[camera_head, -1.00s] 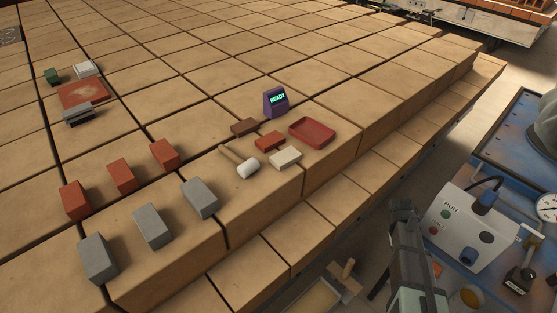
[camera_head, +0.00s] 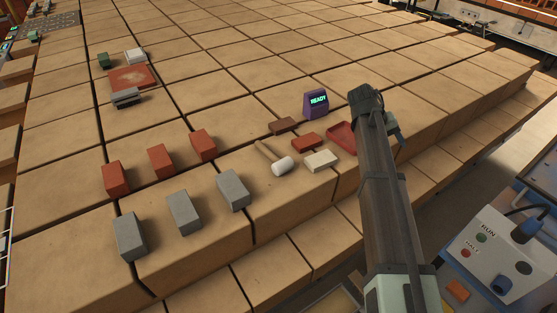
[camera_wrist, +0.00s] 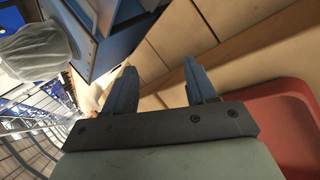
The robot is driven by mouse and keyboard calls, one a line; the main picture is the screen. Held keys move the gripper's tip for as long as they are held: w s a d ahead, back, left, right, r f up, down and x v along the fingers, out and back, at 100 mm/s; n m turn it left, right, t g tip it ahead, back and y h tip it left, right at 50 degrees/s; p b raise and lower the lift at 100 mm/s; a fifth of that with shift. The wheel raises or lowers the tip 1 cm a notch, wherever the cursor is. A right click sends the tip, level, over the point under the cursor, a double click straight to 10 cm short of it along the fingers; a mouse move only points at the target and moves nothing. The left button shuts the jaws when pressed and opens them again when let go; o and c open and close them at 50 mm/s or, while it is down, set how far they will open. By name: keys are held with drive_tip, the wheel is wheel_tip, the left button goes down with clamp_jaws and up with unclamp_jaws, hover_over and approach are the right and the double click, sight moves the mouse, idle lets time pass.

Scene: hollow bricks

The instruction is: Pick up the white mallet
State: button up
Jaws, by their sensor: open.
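The white mallet, with a white head (camera_head: 283,167) and a wooden handle (camera_head: 266,151), lies on the tan block surface in the head view. The handle points up and left from the head. A cream brick (camera_head: 321,160) lies just to its right. My gripper is right of the mallet in the head view, mostly hidden behind my arm. In the wrist view my gripper (camera_wrist: 158,88) has its two blue fingers apart with nothing between them. The mallet does not show in the wrist view.
A red tray (camera_head: 340,138) sits partly behind my arm; a red surface (camera_wrist: 285,125) shows beside the gripper. Red brick (camera_head: 306,142), brown brick (camera_head: 283,125) and purple READY display (camera_head: 316,104) stand near the mallet. Red and grey bricks (camera_head: 233,190) stand in rows at left.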

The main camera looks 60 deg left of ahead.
drive_tip(key=shift+n+y, duration=0.3)
drive_tip(key=shift+y, duration=0.1)
drive_tip(key=s+a+r, duration=0.2)
drive_tip(key=a, duration=0.1)
drive_tip(key=shift+s+a+r, duration=0.15)
drive_tip(key=shift+s+r, duration=0.05)
drive_tip(key=s+a+r+n+g+y, duration=0.25)
drive_tip(key=s+a, duration=0.45)
drive_tip(key=s, duration=0.4)
drive_tip(key=n+g+y, duration=0.3)
drive_tip(key=n+g, duration=0.1)
drive_tip(key=n, duration=0.1)
approach(272, 153)
drive_tip(key=f, duration=0.3)
drive_tip(key=a+f, duration=0.1)
drive_tip(key=f, duration=0.5)
drive_tip(key=shift+s+a+f, duration=0.25)
clamp_jaws()
